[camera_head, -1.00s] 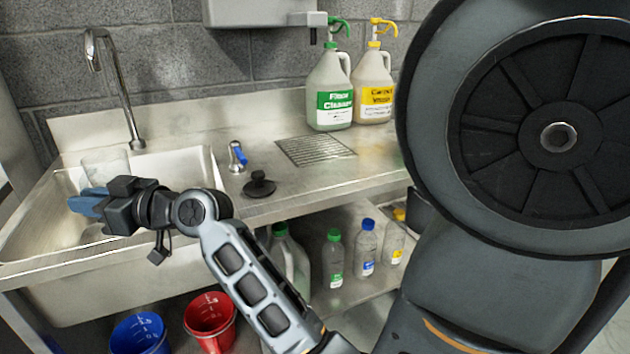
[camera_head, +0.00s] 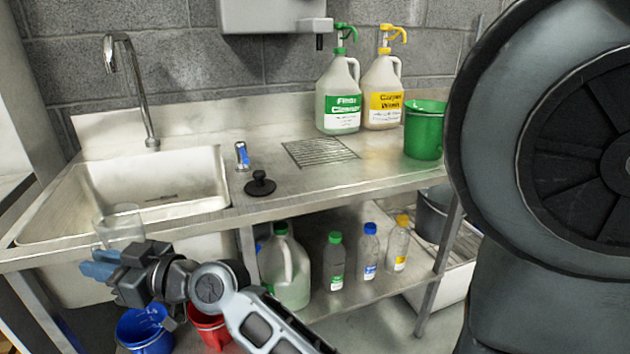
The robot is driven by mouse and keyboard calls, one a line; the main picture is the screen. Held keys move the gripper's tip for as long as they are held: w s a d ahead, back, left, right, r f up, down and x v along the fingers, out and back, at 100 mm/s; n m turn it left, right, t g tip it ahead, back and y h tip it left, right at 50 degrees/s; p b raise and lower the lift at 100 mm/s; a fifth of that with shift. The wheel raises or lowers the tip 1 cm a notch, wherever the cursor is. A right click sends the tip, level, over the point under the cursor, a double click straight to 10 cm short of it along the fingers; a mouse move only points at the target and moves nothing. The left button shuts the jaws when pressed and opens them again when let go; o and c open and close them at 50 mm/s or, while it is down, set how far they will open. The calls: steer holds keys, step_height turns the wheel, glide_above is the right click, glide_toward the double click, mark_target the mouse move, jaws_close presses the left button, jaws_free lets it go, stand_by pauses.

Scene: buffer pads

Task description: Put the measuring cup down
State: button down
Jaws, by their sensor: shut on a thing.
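The measuring cup (camera_head: 121,227) is a clear, see-through cup at the lower left of the head view. My gripper (camera_head: 100,266) has blue fingers and is shut on it. The fingers hide the cup's lower part. The cup appears in front of the sink's front edge, held in the air. Its rim faces up and it looks about upright. The exact gap between cup and counter edge is hard to tell.
The sink (camera_head: 150,190) lies behind the cup, with a faucet (camera_head: 135,90). On the counter are a black stopper (camera_head: 260,185), a drain grate (camera_head: 319,152), two cleaner jugs (camera_head: 340,95) and a green bucket (camera_head: 424,130). Blue (camera_head: 145,332) and red buckets (camera_head: 208,330) stand below.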

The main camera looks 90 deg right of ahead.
steer(key=a+f+n+y, duration=0.1)
steer(key=a+f+y, duration=0.1)
steer(key=a+f, duration=1.3)
steer(key=a, duration=0.2)
steer(key=shift+w+a+f, duration=0.3)
steer(key=shift+w+f, duration=0.05)
steer(key=shift+f, duration=0.05)
